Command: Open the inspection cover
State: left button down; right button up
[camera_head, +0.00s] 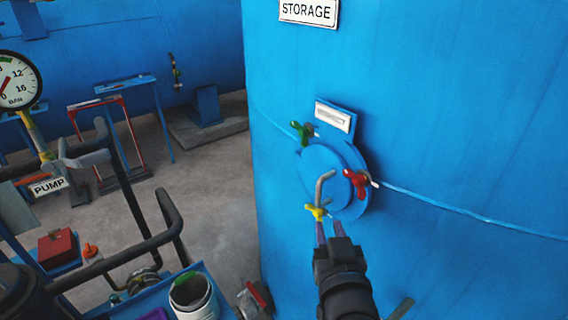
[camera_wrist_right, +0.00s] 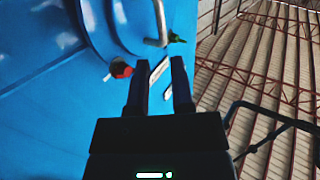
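My right gripper (camera_head: 329,230) is just below the yellow wing nut in the head view. In the right wrist view its two fingers (camera_wrist_right: 160,95) are apart with nothing seen between them. The handle (camera_wrist_right: 158,25), red nut (camera_wrist_right: 120,68) and green nut (camera_wrist_right: 176,38) lie beyond the fingers. My left gripper is not in view.
The blue tank (camera_head: 450,120) carries a STORAGE sign (camera_head: 309,11) and a small label plate (camera_head: 335,116) above the cover. At left are dark pipe rails (camera_head: 120,255), a pressure gauge (camera_head: 17,82) and a white bucket (camera_head: 193,297). Grey floor is open between.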

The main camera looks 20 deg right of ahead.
aim_at(319, 191)
jog(key=x, duration=0.3)
jog(key=p+x, duration=0.1)
jog(key=x, duration=0.2)
jog(key=r+p+x, duration=0.1)
jog(key=x, duration=0.3)
jog(key=shift+a, duration=0.1)
grip_shut()
dwell(1.1)
